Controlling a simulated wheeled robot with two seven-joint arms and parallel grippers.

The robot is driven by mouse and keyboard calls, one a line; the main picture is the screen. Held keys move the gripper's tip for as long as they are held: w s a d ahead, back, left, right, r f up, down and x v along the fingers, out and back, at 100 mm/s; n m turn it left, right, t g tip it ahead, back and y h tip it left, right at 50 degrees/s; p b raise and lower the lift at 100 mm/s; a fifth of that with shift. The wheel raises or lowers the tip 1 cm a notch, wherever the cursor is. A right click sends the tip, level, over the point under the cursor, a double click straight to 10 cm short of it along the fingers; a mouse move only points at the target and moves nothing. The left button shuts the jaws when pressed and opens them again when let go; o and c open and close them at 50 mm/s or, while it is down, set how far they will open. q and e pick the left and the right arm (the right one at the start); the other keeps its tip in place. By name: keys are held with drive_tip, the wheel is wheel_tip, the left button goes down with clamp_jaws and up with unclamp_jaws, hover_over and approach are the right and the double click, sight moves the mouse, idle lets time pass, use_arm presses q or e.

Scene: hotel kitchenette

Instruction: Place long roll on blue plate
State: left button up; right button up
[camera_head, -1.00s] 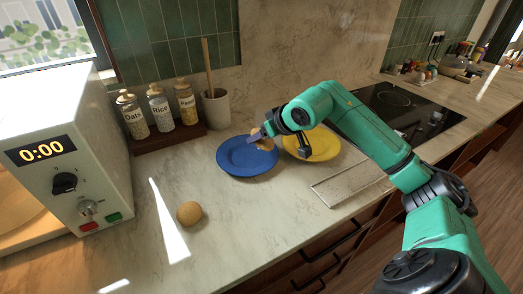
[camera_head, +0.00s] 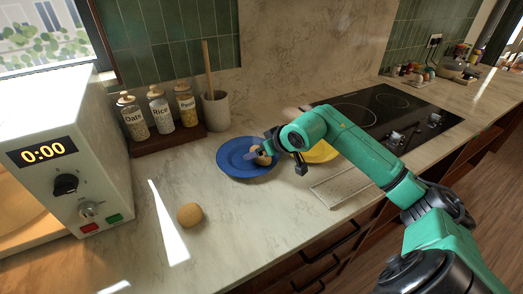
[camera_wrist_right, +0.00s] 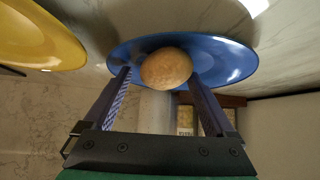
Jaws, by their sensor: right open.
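The long roll (camera_head: 263,157) is a tan bread roll at the right part of the blue plate (camera_head: 232,165). In the right wrist view the roll (camera_wrist_right: 166,68) looks oval and lies over the blue plate (camera_wrist_right: 228,55), between my fingers. My right gripper (camera_head: 259,154) is low over the plate, and in the right wrist view its two fingers (camera_wrist_right: 160,78) are spread, with the roll at their tips. The roll appears to rest on the plate; their contact is hidden. My left gripper is not in view.
A round roll (camera_head: 189,214) lies on the counter in front. A yellow plate (camera_head: 322,153) is right of the blue one, partly behind my arm. Oats, Rice and a third jar stand on a wooden rack (camera_head: 170,138) at the back. A white oven (camera_head: 75,150) is at left.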

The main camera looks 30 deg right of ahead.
drive_tip(key=shift+r, duration=0.2)
drive_tip(key=shift+s+d, duration=0.15)
drive_tip(key=shift+s, duration=0.05)
drive_tip(key=a+b+v, duration=0.1)
drive_tip(key=b+v, duration=0.4)
drive_tip(key=v, duration=0.6)
drive_tip(key=shift+s+d+r, duration=0.2)
drive_tip(key=shift+d+r, duration=0.15)
drive_tip(key=shift+d, duration=0.05)
